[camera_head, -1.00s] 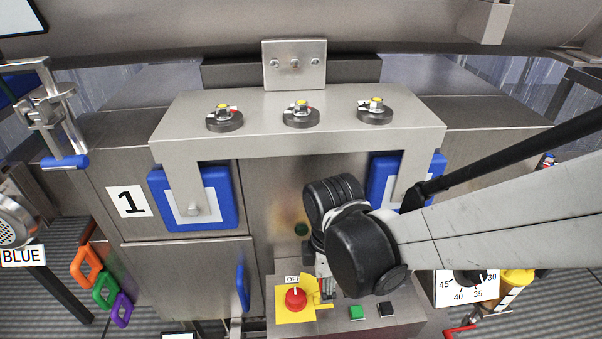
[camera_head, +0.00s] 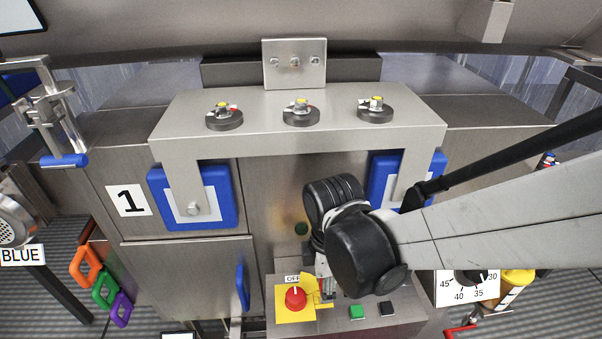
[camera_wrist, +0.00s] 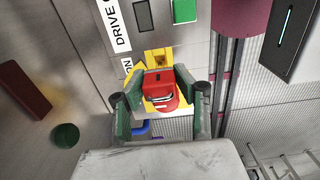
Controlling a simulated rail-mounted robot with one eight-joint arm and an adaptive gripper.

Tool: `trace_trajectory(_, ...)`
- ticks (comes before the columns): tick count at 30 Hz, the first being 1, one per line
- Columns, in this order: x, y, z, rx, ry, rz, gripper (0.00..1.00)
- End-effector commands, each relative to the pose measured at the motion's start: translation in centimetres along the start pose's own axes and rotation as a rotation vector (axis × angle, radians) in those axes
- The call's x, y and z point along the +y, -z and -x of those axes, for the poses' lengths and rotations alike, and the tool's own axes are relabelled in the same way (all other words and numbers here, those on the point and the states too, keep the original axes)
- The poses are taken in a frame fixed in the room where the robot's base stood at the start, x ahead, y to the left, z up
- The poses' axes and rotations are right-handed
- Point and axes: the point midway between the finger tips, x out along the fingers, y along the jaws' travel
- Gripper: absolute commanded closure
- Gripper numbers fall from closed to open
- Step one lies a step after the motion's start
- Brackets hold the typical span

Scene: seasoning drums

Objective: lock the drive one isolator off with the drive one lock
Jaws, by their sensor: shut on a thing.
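The drive one isolator is a red round knob (camera_head: 295,298) on a yellow plate, with an OFF label above it and a yellow hasp (camera_head: 315,290) at its right. My gripper (camera_head: 322,268) is just above and right of the knob, partly hidden by my wrist. In the wrist view my gripper (camera_wrist: 160,85) is closed around a small red block with a dark spot, which looks like the red lock (camera_wrist: 158,77). The lock is right by the yellow plate (camera_wrist: 157,58). I cannot tell whether its shackle passes through the hasp.
A green button (camera_head: 356,312) and a black button (camera_head: 387,308) sit right of the isolator. A grey bracket with several dark knobs (camera_head: 301,116) stands behind. Orange, green and purple handles (camera_head: 104,288) hang at the left. A dial (camera_head: 468,280) is at the right.

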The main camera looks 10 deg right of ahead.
Motion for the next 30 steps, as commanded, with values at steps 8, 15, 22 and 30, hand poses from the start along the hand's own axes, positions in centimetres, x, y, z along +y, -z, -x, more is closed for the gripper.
trace_trajectory(8,0.0,0.0,-0.7,0.0,0.0,0.0,1.0)
trace_trajectory(15,0.0,0.0,-1.2,0.0,0.0,0.0,1.0)
trace_trajectory(22,0.0,0.0,-1.7,0.0,0.0,0.0,1.0)
trace_trajectory(30,0.0,0.0,-2.3,0.0,0.0,0.0,1.0)
